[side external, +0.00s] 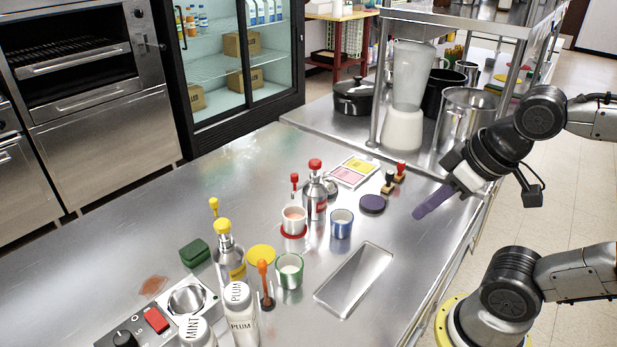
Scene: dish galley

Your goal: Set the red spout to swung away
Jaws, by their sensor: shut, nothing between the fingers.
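A steel bottle with a red top (315,164) and a red label stands mid-counter. A small red knob on a thin stem (294,178) rises just left of it, behind a white cup with a red base ring (293,222). Which of these red parts is the spout, and which way it points, I cannot tell at this size. My gripper (419,213) is at the right, above the counter near its right edge. Its purple fingers are shut and empty, pointing left and down. It is well apart from the red parts.
A yellow-topped bottle (229,250) and an orange-knobbed stick (264,280) stand nearer. The counter's far left is clear.

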